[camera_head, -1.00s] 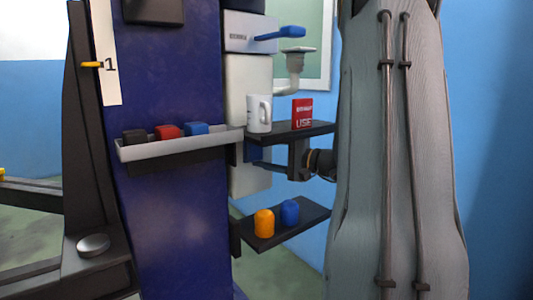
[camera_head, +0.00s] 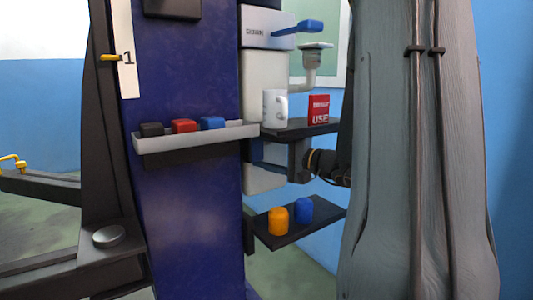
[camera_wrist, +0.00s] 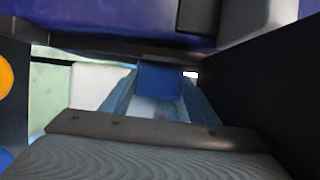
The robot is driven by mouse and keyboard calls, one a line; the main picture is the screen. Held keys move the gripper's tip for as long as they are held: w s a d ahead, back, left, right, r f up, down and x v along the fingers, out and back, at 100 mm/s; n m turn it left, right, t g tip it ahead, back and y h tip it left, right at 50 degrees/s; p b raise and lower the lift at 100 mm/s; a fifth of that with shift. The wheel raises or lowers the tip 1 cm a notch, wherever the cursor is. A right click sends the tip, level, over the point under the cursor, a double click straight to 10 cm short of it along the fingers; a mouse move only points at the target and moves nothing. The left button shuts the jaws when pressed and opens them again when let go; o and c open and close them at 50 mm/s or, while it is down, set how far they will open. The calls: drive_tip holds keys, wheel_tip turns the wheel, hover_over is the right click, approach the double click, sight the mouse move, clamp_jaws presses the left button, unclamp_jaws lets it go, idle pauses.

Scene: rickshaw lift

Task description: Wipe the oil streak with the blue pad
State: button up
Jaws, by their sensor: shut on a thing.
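My gripper (camera_wrist: 157,100) is shut on the blue pad (camera_wrist: 158,80), which shows as a blue square between the fingertips in the wrist view. In the head view my wrist comes in from the right, below the upper black shelf (camera_head: 325,128), with the fingers pointing left towards the dark blue column (camera_head: 190,210). The pad is mostly hidden there by the shelf and the tray end. I cannot make out the oil streak in either view, nor tell whether the pad touches a surface.
A white mug (camera_head: 271,106) and a red box (camera_head: 318,109) stand on the upper shelf, just above my wrist. A grey tray (camera_head: 190,142) holds black, red and blue pieces. A lower shelf (camera_head: 275,237) carries an orange and a blue rounded piece.

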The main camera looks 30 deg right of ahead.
drive_tip(key=shift+a+r, duration=0.15)
drive_tip(key=shift+r, duration=0.05)
drive_tip(key=shift+s+a, duration=0.1)
drive_tip(key=shift+s, duration=0.35)
drive_tip(key=shift+s+d+p, duration=0.15)
drive_tip(key=shift+s, duration=1.15)
drive_tip(key=shift+s+d+p, duration=0.15)
drive_tip(key=shift+s, duration=1.1)
drive_tip(key=s, duration=0.3)
drive_tip(key=shift+f, duration=0.1)
drive_tip(key=shift+f, duration=0.1)
